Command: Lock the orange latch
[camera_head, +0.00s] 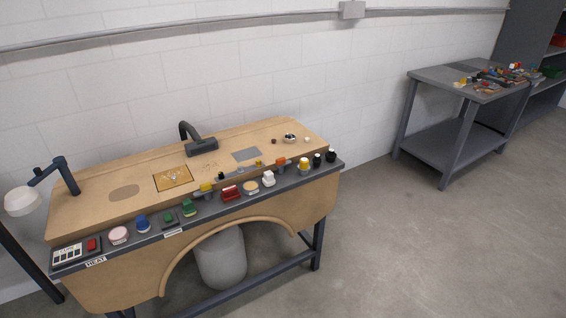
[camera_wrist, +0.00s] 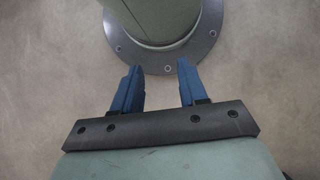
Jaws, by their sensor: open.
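A small orange part (camera_head: 281,162), which looks like the orange latch, sits toward the right half of the wooden workbench (camera_head: 225,150), along its dark front strip. It is too small to tell whether it is locked or unlocked. My gripper (camera_wrist: 158,72) shows in the wrist view with two blue fingers apart and nothing between them. It points down over bare floor and my own round base. My gripper is not in the head view, and the latch is not in the wrist view.
Along the front strip stand a yellow part (camera_head: 206,187), a red part (camera_head: 231,193), a white part (camera_head: 268,179) and several others. A black lamp (camera_head: 201,146) stands behind. A grey table (camera_head: 440,75) with clutter is at the right. The floor (camera_head: 400,250) between is clear.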

